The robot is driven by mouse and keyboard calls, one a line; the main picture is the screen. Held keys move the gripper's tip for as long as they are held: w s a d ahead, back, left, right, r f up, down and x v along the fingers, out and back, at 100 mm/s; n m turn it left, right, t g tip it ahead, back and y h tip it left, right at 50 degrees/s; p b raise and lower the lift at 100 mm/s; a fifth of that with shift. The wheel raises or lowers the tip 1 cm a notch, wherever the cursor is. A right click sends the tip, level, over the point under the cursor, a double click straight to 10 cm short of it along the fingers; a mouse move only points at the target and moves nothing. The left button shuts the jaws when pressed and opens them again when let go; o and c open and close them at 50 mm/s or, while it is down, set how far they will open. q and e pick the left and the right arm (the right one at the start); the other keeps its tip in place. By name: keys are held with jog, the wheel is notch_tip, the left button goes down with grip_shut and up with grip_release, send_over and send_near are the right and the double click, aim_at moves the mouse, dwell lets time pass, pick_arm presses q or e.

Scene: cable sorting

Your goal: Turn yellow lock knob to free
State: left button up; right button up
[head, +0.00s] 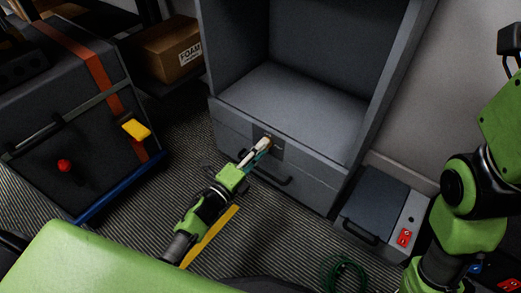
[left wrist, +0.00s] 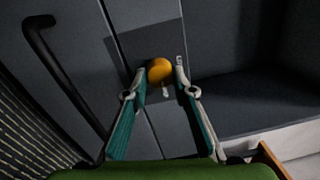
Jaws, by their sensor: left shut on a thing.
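The yellow lock knob (left wrist: 160,71) is round and sits on a dark plate on the grey cabinet front. My left gripper (left wrist: 161,79) has its two fingers on either side of the knob, closed on it. A small pale mark shows just below the knob and another at the plate's upper right. In the head view my left gripper (head: 262,146) reaches the plate on the cabinet's drawer front (head: 310,181), and its fingers mostly hide the knob. The knob's pointing direction cannot be made out. My right arm stands at the right edge; its gripper is not seen.
A black drawer handle (head: 270,176) lies just below the gripper; it also shows in the left wrist view (left wrist: 65,75). A low grey box (head: 374,204) with a red switch (head: 404,237) stands right. A dark case (head: 70,110) stands left. A green cable (head: 345,272) lies on the floor.

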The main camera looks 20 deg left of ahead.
pick_arm(q)
jog(key=shift+m, duration=0.3)
dwell(0.4)
jog(key=o, duration=1.1)
jog(key=v, duration=1.2)
